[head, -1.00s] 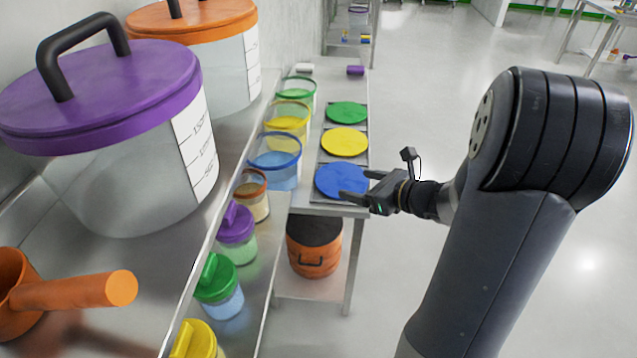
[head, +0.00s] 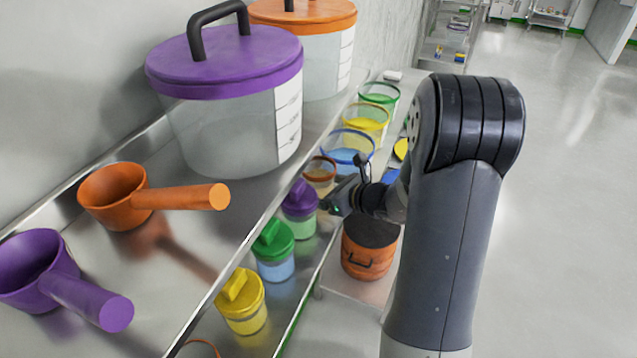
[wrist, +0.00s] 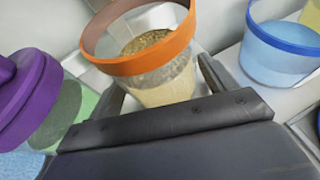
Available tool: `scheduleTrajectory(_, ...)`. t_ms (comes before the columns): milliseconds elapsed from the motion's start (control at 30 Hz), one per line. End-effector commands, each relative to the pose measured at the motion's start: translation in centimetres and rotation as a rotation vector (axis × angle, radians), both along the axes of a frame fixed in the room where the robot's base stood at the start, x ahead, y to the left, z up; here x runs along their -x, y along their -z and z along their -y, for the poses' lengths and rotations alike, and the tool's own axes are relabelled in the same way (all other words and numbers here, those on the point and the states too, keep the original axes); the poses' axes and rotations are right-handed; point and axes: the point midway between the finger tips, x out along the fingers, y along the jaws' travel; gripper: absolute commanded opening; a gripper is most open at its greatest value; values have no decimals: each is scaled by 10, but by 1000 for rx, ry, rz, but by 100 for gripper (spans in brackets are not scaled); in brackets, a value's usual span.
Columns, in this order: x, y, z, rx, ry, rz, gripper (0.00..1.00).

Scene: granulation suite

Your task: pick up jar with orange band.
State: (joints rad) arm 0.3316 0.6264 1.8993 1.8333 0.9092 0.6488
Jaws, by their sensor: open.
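The jar with the orange band (head: 320,174) is a clear, open-topped vessel with tan granules, standing on the lower shelf. In the wrist view the jar (wrist: 165,75) is straight ahead, its wide orange rim at the top of the picture. My gripper (head: 336,196) is at the jar's front in the head view and partly covers it. In the wrist view my gripper (wrist: 160,82) is open, with one finger on each side of the jar's lower body. The finger tips are partly hidden, and I cannot tell whether either finger touches the jar.
A purple-lidded jar (head: 299,208) stands close on the near side, and a blue-banded container (head: 348,150) on the far side. Green-lidded (head: 274,252) and yellow-lidded (head: 242,303) jars stand nearer. The upper shelf (head: 185,255) overhangs at left, holding large containers and scoops.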

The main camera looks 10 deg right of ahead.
Motion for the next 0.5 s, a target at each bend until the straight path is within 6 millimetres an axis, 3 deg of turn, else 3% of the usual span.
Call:
scheduleTrajectory(367, -11, 5, -8, -1, 0, 1, 80)
scheduleTrajectory(500, -11, 5, -8, 0, 1, 1, 69)
